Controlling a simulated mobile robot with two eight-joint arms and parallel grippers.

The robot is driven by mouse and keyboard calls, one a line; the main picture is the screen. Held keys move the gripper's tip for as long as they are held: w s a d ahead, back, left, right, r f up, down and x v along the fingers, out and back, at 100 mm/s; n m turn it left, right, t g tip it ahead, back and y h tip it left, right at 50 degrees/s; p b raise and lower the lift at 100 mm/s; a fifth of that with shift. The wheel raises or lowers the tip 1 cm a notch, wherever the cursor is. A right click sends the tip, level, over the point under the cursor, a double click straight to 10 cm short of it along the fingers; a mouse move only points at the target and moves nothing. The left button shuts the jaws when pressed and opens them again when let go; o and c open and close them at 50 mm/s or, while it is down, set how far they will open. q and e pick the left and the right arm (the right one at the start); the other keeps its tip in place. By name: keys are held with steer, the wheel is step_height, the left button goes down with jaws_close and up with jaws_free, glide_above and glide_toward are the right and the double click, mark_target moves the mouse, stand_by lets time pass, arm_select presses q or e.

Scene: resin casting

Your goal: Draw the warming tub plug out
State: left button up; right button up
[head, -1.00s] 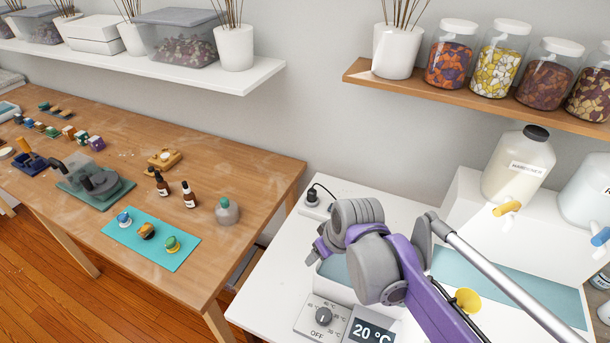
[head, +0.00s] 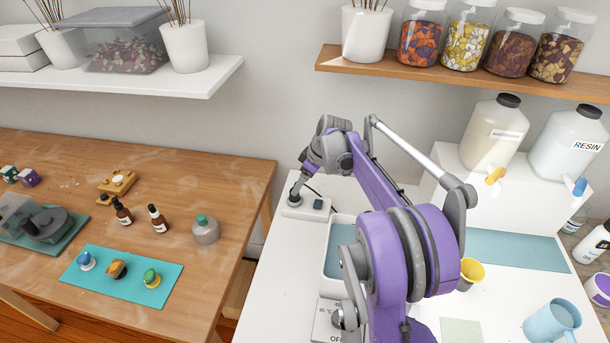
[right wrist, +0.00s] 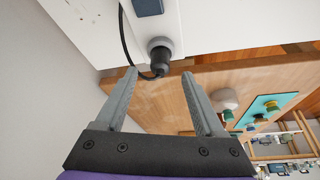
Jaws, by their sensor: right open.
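The black plug (right wrist: 158,62) sits in a round grey socket on the white outlet block (head: 318,214), with its black cord curving off beside it. In the right wrist view my right gripper (right wrist: 159,76) is open, its fingertips on either side of the plug's near end; I cannot tell whether they touch it. In the head view the right gripper (head: 297,188) is over the outlet block and mostly hides the plug. The white warming tub (head: 326,266), with blue-grey water, is partly hidden behind my right arm. My left gripper is not in view.
A dark switch (head: 318,204) is on the outlet block beside the plug. A yellow cup (head: 472,272) and a blue jug (head: 553,322) stand right of my arm. The wooden table (head: 222,262) is to the left, across a gap. The wall is close behind the block.

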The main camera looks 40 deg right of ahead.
steer(key=x, duration=0.6)
steer(key=shift+w+a+f, duration=0.1)
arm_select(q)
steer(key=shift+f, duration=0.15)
arm_select(e)
jaws_close()
steer(key=c, duration=0.8)
jaws_free()
jaws_close()
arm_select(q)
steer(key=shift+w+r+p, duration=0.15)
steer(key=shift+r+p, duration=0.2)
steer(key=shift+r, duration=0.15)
arm_select(e)
steer(key=shift+r, duration=0.7)
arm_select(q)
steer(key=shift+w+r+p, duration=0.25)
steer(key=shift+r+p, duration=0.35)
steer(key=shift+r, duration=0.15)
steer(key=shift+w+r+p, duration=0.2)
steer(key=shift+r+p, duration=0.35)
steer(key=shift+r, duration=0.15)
arm_select(e)
steer(key=shift+r, duration=2.05)
